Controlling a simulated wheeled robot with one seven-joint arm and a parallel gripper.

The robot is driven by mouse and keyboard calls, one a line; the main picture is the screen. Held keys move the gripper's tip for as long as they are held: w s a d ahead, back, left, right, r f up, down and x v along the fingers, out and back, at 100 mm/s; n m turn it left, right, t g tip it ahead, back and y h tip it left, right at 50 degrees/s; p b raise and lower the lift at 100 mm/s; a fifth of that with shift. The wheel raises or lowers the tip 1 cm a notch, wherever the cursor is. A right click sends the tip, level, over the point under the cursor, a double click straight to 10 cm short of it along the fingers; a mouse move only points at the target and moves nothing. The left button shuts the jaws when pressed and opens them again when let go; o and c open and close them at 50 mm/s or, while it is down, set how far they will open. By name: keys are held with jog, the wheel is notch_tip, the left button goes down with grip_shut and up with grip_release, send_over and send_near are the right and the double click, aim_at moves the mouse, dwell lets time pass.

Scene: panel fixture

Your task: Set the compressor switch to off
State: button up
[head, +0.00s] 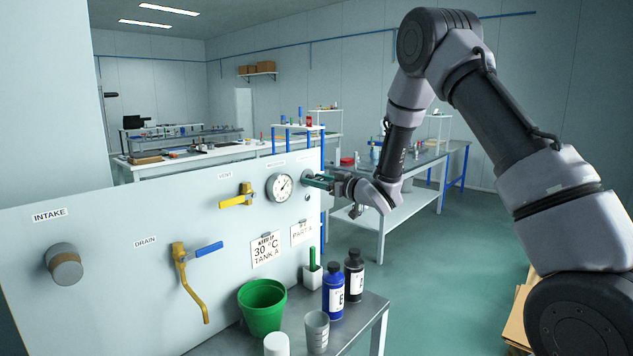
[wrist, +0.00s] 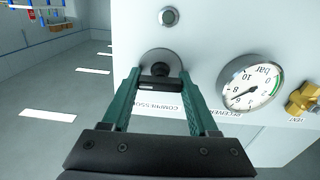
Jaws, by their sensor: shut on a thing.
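The compressor switch (wrist: 160,60) is a dark round knob on the pale panel (head: 120,230), above the upside-down COMPRESSOR label (wrist: 158,107) in the wrist view. My gripper (wrist: 161,80), with green fingers, is shut on the switch, with a dark bar of it between the fingertips. In the head view my gripper (head: 318,182) is at the panel's right end, where it mostly hides the switch. I cannot read any on or off marks.
A pressure gauge (head: 280,187) is beside the switch, and a small round lamp or button (wrist: 169,17) is close to it. The yellow vent valve (head: 237,201) is farther left. Bottles (head: 333,290) and a green bucket (head: 262,307) stand on a bench below.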

jog(key=n, duration=0.4)
jog(key=shift+n, duration=0.3)
jog(key=n, duration=0.9)
jog(key=shift+f, duration=0.1)
jog(key=shift+n, duration=1.8)
jog(key=o, duration=1.4)
